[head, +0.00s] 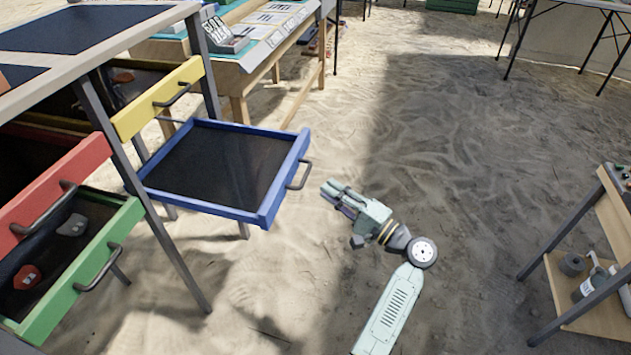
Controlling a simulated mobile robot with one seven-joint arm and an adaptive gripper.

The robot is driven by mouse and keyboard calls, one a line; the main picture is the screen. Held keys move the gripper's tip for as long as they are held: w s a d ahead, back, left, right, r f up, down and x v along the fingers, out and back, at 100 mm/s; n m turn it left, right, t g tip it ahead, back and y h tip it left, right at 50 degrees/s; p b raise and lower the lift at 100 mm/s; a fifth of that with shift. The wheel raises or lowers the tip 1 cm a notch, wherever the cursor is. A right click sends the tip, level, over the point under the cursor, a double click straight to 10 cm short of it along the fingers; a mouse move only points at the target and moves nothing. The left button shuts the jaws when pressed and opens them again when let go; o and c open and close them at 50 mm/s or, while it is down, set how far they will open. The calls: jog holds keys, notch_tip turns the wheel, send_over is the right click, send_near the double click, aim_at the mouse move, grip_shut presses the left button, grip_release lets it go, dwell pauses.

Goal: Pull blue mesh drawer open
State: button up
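The blue mesh drawer (276,192) sticks far out of the rack at the left, with a dark mesh bottom that looks empty. Its dark handle (301,176) is on the right-hand front face. My gripper (331,193) is just right of the handle and a little lower in the picture, with a gap of sand showing between them. It points left toward the drawer. The fingers look close together, but they are small and seen from the side, so their opening is unclear. I see nothing held in it.
A yellow drawer (160,97) is above the blue one. A wooden table (262,57) stands behind. A shelf (584,310) is at the right. Sand between is clear.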

jog(key=v, duration=0.3)
jog(key=shift+s+d+f, duration=0.1)
jog(key=shift+s+d, duration=0.1)
jog(key=shift+s, duration=0.05)
